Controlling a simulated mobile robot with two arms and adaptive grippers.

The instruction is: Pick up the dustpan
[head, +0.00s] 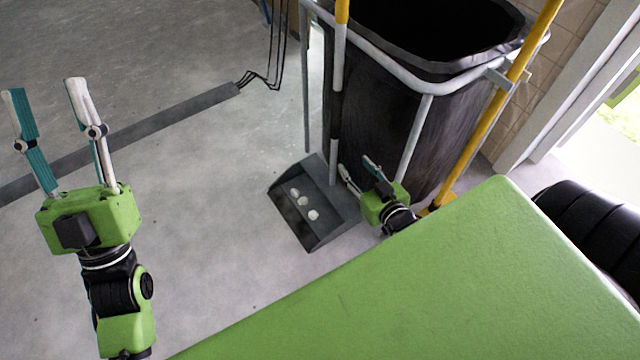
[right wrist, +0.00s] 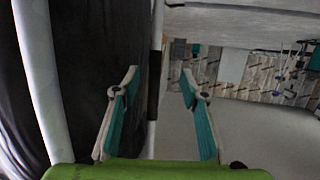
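The dark grey dustpan (head: 279,207) stands on the floor by the bin, with three whitish lumps (head: 303,205) inside. A striped pole (head: 336,115), white and black with a yellow top, rises from its rear and looks like its handle. My right gripper (head: 356,163) is low beside the pan and the pole, open. In the right wrist view the pole (right wrist: 155,85) shows between the two spread fingers (right wrist: 160,73); I cannot tell how deep it sits between them. My left gripper (head: 42,90) is open and empty above the floor at the left.
A bin with a black bag (head: 375,75) in a white tubular frame (head: 415,135) stands right behind the dustpan. A yellow pole (head: 490,110) leans at its right. Dark cables and a floor strip (head: 150,125) lie to the left.

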